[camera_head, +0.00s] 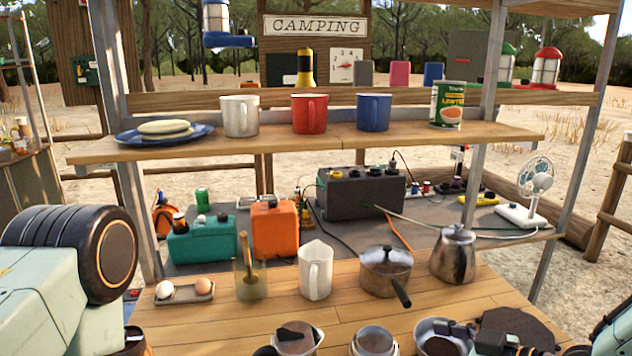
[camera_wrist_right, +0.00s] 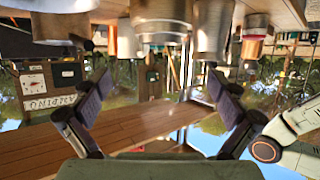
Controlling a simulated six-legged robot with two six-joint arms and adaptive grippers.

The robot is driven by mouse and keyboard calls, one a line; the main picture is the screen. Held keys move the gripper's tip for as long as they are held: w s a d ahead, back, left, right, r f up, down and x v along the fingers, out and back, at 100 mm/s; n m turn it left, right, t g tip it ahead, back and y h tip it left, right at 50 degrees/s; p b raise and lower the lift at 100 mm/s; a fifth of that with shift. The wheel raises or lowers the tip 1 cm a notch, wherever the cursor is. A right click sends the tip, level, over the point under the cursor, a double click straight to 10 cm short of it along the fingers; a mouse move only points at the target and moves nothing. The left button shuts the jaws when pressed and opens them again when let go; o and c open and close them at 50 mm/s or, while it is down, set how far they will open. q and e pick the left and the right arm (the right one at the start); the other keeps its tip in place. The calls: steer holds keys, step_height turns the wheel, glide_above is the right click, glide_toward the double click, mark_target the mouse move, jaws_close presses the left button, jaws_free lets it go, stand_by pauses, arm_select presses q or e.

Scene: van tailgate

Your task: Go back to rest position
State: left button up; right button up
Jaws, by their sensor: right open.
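My right gripper (camera_wrist_right: 158,85) is open in the wrist view, its two dark fingers wide apart with nothing between them. That view is upside down, with cups and pots hanging from its top edge. In the head view, dark parts of my right gripper (camera_head: 485,338) show at the bottom right, close to a metal pan (camera_head: 440,340) on the wooden counter. I cannot tell whether they touch. My left arm comes in at the left edge with a large black round joint. Its gripper is not clearly seen.
The wooden counter (camera_head: 230,325) holds an egg tray (camera_head: 183,292), a white pitcher (camera_head: 315,270), a saucepan (camera_head: 385,270) and a kettle (camera_head: 454,255). A shelf (camera_head: 345,138) above holds mugs, a plate and a can. Metal posts stand at both sides. Bare counter lies at front left.

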steer(key=shift+x, duration=2.4)
steer(key=shift+d, duration=0.1)
steer(key=v, duration=0.8)
steer(key=shift+s+r, duration=0.1)
steer(key=shift+r, duration=0.05)
steer(key=shift+f, duration=0.2)
